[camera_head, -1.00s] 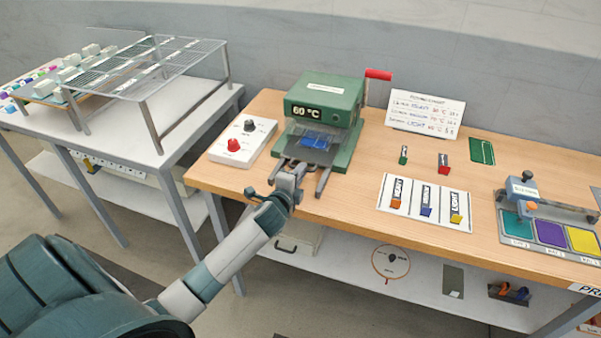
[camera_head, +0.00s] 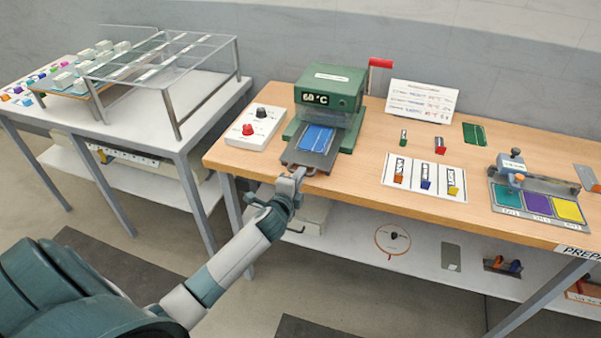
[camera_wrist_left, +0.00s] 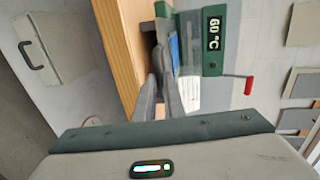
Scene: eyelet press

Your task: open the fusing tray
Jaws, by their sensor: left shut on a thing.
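The green press (camera_head: 332,92) stands at the back left of the wooden bench, with a "60 °C" display and a red-handled lever. Its grey fusing tray (camera_head: 303,157) is slid out at the front, and a blue piece (camera_head: 317,138) lies on it. My left gripper (camera_head: 297,176) is at the tray's front edge, shut on what looks like its handle, which the fingers mostly hide. In the left wrist view the fingers (camera_wrist_left: 160,93) meet the tray front by the bench edge, and the press (camera_wrist_left: 214,40) shows behind. My right gripper is not in view.
A white control box (camera_head: 257,127) with red and black knobs sits left of the press. A white card (camera_head: 424,176) with several coloured tags lies to the right. A wire rack (camera_head: 160,58) stands on the left table. The bench between holds few things.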

